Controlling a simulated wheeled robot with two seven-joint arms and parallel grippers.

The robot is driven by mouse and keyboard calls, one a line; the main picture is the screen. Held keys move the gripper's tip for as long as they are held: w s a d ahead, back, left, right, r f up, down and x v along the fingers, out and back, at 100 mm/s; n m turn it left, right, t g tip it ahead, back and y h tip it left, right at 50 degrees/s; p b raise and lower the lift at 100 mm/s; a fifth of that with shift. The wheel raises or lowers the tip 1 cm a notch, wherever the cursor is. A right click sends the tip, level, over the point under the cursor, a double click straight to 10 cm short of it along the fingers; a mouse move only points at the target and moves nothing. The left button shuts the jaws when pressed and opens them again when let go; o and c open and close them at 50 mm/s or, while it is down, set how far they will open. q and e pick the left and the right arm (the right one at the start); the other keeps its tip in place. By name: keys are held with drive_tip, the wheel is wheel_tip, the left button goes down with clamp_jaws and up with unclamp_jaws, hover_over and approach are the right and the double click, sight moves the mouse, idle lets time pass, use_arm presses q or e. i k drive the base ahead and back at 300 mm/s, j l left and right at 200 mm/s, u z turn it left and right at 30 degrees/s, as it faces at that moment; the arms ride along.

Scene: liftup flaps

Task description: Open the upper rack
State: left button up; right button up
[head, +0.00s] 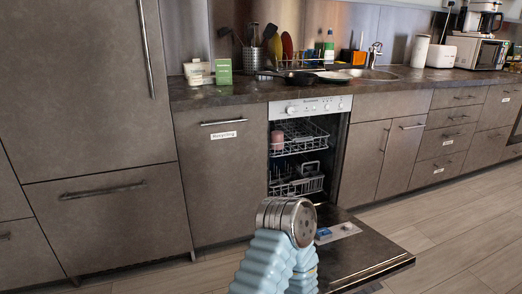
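The dishwasher (311,107) stands open under the counter, its door (375,255) folded down flat toward the floor. The upper rack (310,136) is a wire basket inside the cavity, and it looks pushed in. A pink cup (277,138) stands at its left side. The lower rack (297,185) is also inside, below it. A part of my own body, light blue and ribbed with a metal end, rises in front of the door and hides part of it. No gripper fingers show in the head view.
A drawer front labelled Recycling (222,165) is left of the dishwasher, and closed cabinets (385,155) are on the right. The counter (225,95) above holds a pan, utensils, a sink and bottles. Wooden floor (460,240) is free at the right.

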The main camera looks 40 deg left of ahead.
sight(302, 139)
drive_tip(key=i+u, duration=0.15)
drive_tip(key=u, duration=0.25)
drive_tip(key=i+u, duration=0.15)
drive_tip(key=u, duration=0.25)
drive_tip(key=i+u, duration=0.1)
drive_tip(key=u, duration=0.3)
drive_tip(key=i+l+u, duration=0.15)
drive_tip(key=u, duration=0.3)
drive_tip(key=i+l, duration=0.4)
drive_tip(key=l+z, duration=0.05)
drive_tip(key=l, duration=0.05)
